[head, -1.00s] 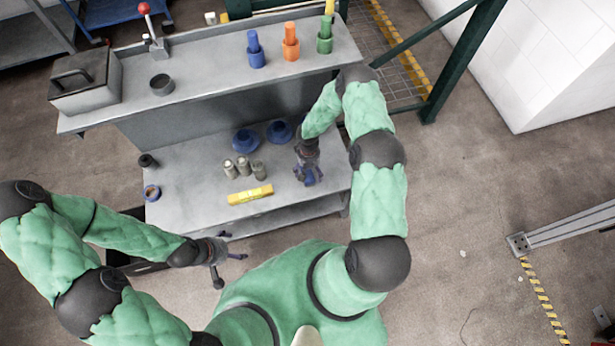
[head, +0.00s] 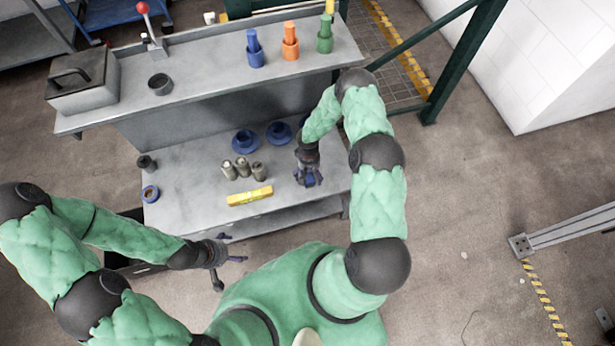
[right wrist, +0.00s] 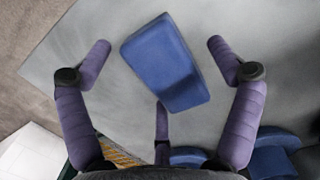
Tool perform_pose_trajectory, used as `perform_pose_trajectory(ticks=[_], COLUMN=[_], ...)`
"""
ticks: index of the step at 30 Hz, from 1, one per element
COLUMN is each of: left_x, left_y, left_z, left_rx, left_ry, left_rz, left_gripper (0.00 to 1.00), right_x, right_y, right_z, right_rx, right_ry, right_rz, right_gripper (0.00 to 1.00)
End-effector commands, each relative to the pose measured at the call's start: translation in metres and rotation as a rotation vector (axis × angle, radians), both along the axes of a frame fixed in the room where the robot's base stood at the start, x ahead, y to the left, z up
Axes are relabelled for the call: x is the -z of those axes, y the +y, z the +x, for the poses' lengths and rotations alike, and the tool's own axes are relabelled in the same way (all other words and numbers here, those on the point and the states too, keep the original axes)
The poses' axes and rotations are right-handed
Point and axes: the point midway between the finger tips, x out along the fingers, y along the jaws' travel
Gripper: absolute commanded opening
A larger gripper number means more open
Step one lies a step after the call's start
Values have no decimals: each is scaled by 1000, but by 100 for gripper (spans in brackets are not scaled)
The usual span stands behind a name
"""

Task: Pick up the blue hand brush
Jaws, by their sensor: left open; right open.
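The blue hand brush (right wrist: 165,62) shows in the right wrist view as a blue block with rounded edges, lying tilted on the grey lower tabletop (head: 190,200). My right gripper (head: 308,182) points down over the table's right part. In the right wrist view its three purple fingers (right wrist: 160,60) are spread open around the brush, with gaps on both sides. The third finger's tip is close to the brush's lower end; I cannot tell whether they touch. In the head view the gripper mostly hides the brush. My left gripper (head: 232,249) is open and empty, in front of the table.
A yellow level (head: 250,196), several small grey cans (head: 243,168) and two blue round parts (head: 245,141) stand left of my right gripper. The raised shelf (head: 205,85) behind holds a grey box (head: 84,82) and coloured bottles (head: 290,42). A green post (head: 465,60) rises at right.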

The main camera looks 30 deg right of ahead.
Motion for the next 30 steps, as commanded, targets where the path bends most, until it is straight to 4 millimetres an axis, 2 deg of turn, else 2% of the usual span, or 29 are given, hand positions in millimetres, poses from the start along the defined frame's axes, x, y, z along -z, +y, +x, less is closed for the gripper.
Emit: perform_pose_trajectory(ticks=[16,17,23,24,26,27,30], left_x=[4,4,4,4,4,4,4], left_y=[0,0,0,0,0,0,0], left_z=[0,0,0,0,0,0,0], left_rx=[0,0,0,0,0,0,0], left_ry=[0,0,0,0,0,0,0], left_rz=[0,0,0,0,0,0,0], left_gripper=[85,85,85,85,85,85,85], right_x=[2,2,2,2,2,2,2], right_y=[0,0,0,0,0,0,0], right_z=[0,0,0,0,0,0,0], right_rx=[0,0,0,0,0,0,0], right_ry=[0,0,0,0,0,0,0], right_rz=[0,0,0,0,0,0,0], right_gripper=[91,88,32,28,28,22,22])
